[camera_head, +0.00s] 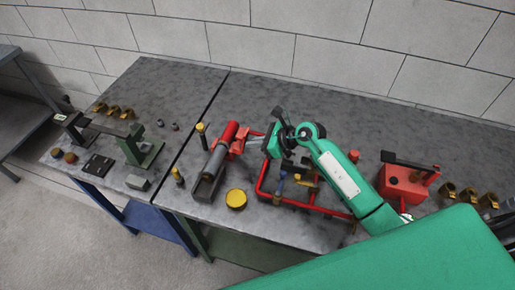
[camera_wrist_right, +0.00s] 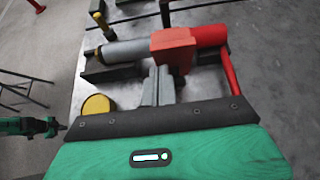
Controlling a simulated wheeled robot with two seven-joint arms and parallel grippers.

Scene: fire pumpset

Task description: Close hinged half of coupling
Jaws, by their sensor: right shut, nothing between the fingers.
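The coupling's red block (camera_head: 238,143) sits at the joint of a grey pipe (camera_head: 214,160) and a red pipe (camera_head: 228,133) lying in a dark cradle. In the right wrist view the red block (camera_wrist_right: 173,48) stands against the pipe joint on the gripper's side. I cannot tell how far its hinged half is swung. My right gripper (camera_head: 254,142) is shut and empty, its grey fingertips (camera_wrist_right: 158,75) at the block's near face, touching or very close. My left gripper (camera_wrist_right: 50,127) seems to show small at the left edge of the right wrist view; its jaws are unclear.
A yellow round cap (camera_head: 236,199) stands beside the cradle. A red pipe frame (camera_head: 263,181) with valves lies under my right arm. A red box with a dark lever (camera_head: 402,182) and brass fittings stand right. A green stand (camera_head: 140,150) is on the left table.

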